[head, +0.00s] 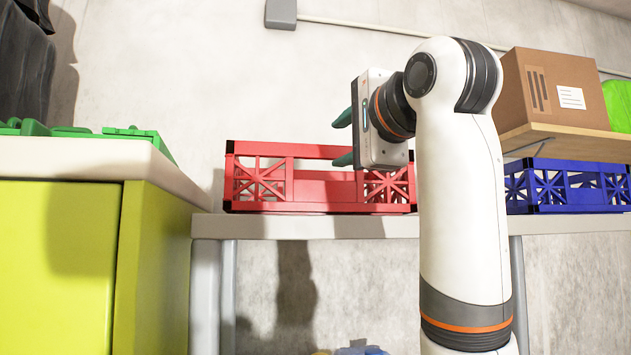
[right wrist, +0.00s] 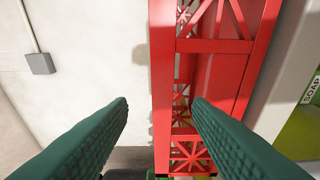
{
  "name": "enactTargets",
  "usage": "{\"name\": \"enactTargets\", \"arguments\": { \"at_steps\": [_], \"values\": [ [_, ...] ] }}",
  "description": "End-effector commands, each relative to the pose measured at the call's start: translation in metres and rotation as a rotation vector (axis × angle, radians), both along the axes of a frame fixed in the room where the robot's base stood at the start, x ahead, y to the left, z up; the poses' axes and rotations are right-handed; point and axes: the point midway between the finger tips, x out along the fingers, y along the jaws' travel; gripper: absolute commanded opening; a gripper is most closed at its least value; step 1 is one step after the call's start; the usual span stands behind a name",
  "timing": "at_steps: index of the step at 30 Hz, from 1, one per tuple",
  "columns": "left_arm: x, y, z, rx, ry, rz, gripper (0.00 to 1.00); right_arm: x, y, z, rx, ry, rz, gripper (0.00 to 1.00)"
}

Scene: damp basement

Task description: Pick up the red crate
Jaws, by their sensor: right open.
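The red crate (head: 320,190) stands upright on a pale shelf, with open lattice sides and dark corners. My right gripper (head: 342,138) is at the crate's right part, with its green fingers pointing left and spread apart. One finger is above the crate's rim and the other is in front of or beside the rim; I cannot tell if it touches. In the right wrist view the crate (right wrist: 222,48) runs down the middle, and its near end lies partly between the open green fingers (right wrist: 160,112). Nothing is held. My left gripper is not in view.
The pale shelf (head: 380,227) also carries a blue crate (head: 565,187) at right. A cardboard box (head: 553,90) stands on a wooden board (head: 575,143) above it. A lime-green cabinet (head: 60,265) with green items (head: 75,131) on top stands close at left. My right arm hides the shelf's middle.

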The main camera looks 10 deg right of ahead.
Motion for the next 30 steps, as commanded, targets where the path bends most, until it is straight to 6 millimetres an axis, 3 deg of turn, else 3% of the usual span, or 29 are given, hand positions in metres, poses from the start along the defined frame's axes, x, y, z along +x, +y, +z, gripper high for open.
{"name": "enactTargets", "arguments": {
  "at_steps": [3,5,8,13,18,24,29,30],
  "values": [
    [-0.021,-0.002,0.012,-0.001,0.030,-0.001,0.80,0.016,0.003,0.002,-0.001,0.005,0.000,0.45],
    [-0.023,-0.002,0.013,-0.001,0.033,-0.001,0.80,0.020,0.004,0.001,-0.001,0.004,0.000,0.45],
    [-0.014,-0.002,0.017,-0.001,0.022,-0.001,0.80,0.025,0.006,0.001,-0.002,0.004,0.000,0.45],
    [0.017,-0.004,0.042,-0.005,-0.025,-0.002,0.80,0.042,0.012,0.007,-0.003,0.005,0.000,0.45],
    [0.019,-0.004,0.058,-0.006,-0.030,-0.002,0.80,0.063,0.018,0.006,-0.002,0.005,-0.001,0.45],
    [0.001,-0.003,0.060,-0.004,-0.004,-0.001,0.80,0.072,0.020,0.002,-0.003,0.003,0.000,0.45],
    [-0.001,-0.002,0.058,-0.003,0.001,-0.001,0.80,0.072,0.020,0.002,-0.002,0.002,0.000,0.45],
    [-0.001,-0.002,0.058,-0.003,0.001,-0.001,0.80,0.071,0.020,0.002,-0.001,0.002,0.000,0.39]
  ]
}}
